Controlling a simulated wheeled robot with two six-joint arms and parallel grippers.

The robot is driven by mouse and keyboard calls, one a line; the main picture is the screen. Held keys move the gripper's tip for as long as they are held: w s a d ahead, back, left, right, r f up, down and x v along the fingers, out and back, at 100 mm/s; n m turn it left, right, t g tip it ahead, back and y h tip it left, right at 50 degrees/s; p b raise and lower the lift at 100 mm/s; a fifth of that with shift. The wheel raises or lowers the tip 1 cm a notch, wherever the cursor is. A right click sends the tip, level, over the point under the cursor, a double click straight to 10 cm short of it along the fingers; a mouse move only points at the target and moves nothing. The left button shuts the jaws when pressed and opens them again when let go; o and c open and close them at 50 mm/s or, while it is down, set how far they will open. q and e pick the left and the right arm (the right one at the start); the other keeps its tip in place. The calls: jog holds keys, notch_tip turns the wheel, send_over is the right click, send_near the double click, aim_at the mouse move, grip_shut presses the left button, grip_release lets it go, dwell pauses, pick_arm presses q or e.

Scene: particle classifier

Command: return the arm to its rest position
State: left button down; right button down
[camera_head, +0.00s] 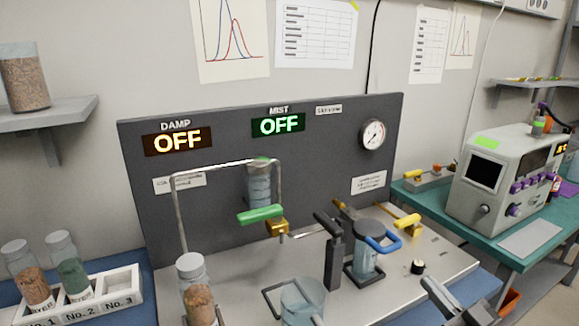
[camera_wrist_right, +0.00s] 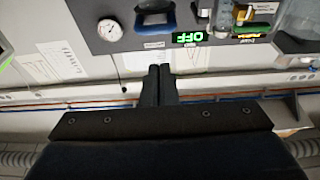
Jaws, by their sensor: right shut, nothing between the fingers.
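My right gripper (camera_head: 434,286) shows at the lower right of the head view, over the front right edge of the light work plate (camera_head: 448,262). In the right wrist view its two fingers (camera_wrist_right: 159,70) are together, with nothing between them. They point toward the dark panel, which appears upside down there. The gripper looks apart from the small black knob (camera_head: 418,267) and the blue-handled clear vessel (camera_head: 366,262) to its left. My left gripper is not in the head view.
The dark panel (camera_head: 220,140) reads DAMP OFF and MIST OFF and carries a round gauge (camera_head: 372,135). A green-handled valve (camera_head: 261,214), a black upright handle (camera_head: 333,262) and jars crowd the plate. A rack (camera_head: 128,285) is at left, a teal bench (camera_head: 522,258) with an instrument at right.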

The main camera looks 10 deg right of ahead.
jog(key=s+a+f+m+g+h, duration=0.1)
jog(key=s+f+g+h, duration=0.25)
jog(key=f, duration=0.45)
jog(key=s+a+f+m+g+h, duration=0.15)
jog(key=s+f+g, duration=0.25)
jog(key=f, duration=0.4)
jog(key=s+f+m+g+h, duration=0.1)
jog(key=s+f+g, duration=0.2)
jog(key=s, duration=0.2)
jog(key=s+f+g+h, duration=0.1)
jog(key=s+f+g, duration=0.15)
jog(key=s, duration=0.35)
jog(key=s+f+m+g+h, duration=0.1)
jog(key=s+f+g+h, duration=0.15)
jog(key=s, duration=0.25)
notch_tip(320, 180, down, 22)
jog(key=d+g+y+p, duration=0.1)
jog(key=d+g+p, duration=0.1)
jog(key=p, duration=0.1)
jog(key=s+a+f+p, duration=0.1)
jog(key=s+f+p, duration=0.1)
jog(key=s+f, duration=1)
jog(key=s+g, duration=0.1)
jog(key=s, duration=0.2)
jog(key=shift+a+f+y, duration=0.25)
jog(key=shift+f+y, duration=0.1)
jog(key=c, duration=2.2)
grip_release()
